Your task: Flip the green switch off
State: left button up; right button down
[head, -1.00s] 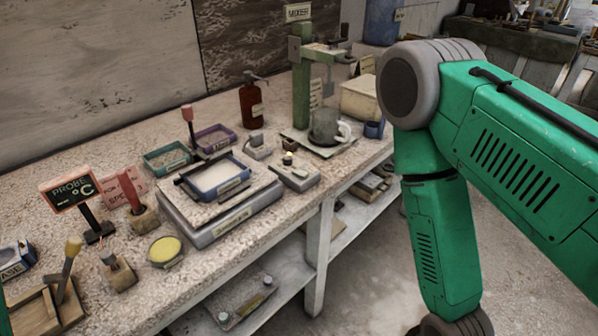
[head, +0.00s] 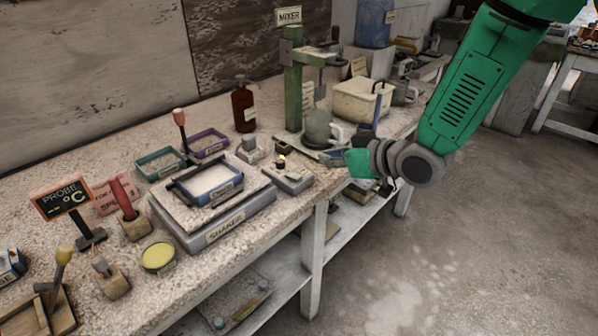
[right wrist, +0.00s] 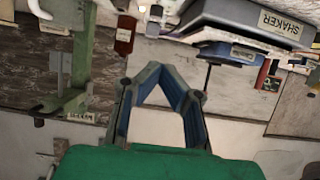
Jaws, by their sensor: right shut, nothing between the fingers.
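I cannot make out a switch that is clearly green. A green mixer stand (head: 293,85) is at the back of the bench. Two small grey control boxes stand near the shaker, one behind (head: 251,151) and one in front (head: 287,176). My right gripper (head: 337,157) is at the bench's front edge, right of the front box and before the mixer. Its fingers show in the right wrist view (right wrist: 160,70), shut and empty. That view is upside down, with the shaker (right wrist: 245,22) upper right and the mixer stand (right wrist: 72,75) left. My left gripper is out of view.
The shaker (head: 212,237) holds a blue tray. The floor at right is clear.

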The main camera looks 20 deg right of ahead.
jog(key=shift+w, duration=0.1)
send_over(298, 177)
jog(key=f, duration=0.4)
jog(key=shift+w+a+f, duration=0.2)
jog(key=shift+w+f, duration=0.1)
jog(key=shift+w, duration=0.05)
jog(key=shift+s+d+f+b, duration=0.1)
jog(key=shift+s+f+b, duration=0.1)
jog(key=shift+f, duration=0.45)
jog(key=shift+s+d+f+b, duration=0.1)
jog(key=shift+s+f, duration=0.1)
jog(key=shift+f, duration=0.4)
jog(key=shift+s+d+f, duration=0.1)
jog(key=shift+f, duration=0.45)
jog(key=shift+s+d+f+t+b, duration=0.1)
jog(key=shift+s+f+t+b, duration=0.15)
jog(key=shift+f+t+b, duration=0.7)
jog(key=shift+r+g, duration=0.45)
jog(key=shift+r, duration=0.05)
jog(key=shift+r+p, duration=0.75)
jog(key=shift+r, duration=0.1)
